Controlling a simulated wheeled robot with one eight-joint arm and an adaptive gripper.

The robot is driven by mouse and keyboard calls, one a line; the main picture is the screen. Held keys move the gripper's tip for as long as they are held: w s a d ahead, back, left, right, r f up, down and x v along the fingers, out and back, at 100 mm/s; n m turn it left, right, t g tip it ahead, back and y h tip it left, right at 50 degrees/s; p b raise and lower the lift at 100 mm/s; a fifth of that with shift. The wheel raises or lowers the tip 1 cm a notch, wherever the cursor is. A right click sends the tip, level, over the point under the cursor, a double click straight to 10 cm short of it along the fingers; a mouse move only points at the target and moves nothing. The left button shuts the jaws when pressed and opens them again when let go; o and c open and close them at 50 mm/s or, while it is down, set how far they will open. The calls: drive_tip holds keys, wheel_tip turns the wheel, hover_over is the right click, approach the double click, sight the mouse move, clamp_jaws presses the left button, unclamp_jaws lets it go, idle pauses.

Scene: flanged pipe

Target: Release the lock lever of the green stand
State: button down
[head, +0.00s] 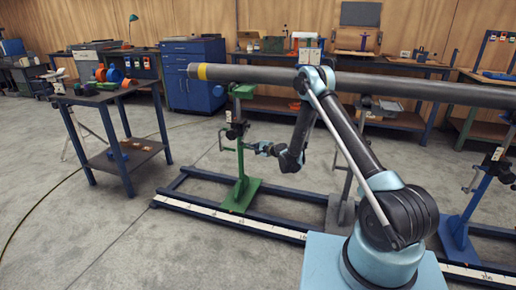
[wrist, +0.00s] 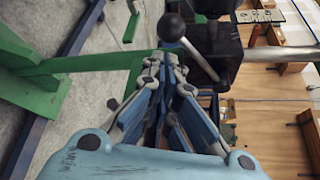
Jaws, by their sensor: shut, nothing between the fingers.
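The green stand (head: 241,160) stands on the blue floor frame under the left end of the long grey pipe (head: 330,80). A black clamp body (head: 236,131) sits on its post, with a green handle out to the left. In the wrist view, a lever with a black ball knob (wrist: 171,27) runs at a slant beside a black block (wrist: 215,45). My gripper (head: 260,148) is just right of the green post. In the wrist view its shut, empty fingers (wrist: 168,55) end close to the knob and rod; I cannot tell whether they touch.
A grey stand (head: 341,205) and a blue stand (head: 458,225) stand farther right along the blue frame (head: 200,208). A table (head: 100,97) with flanges and small parts is at the left. Workbenches and a blue cabinet (head: 193,75) line the back wall.

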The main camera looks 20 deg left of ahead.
drive_tip(key=shift+x, duration=1.4)
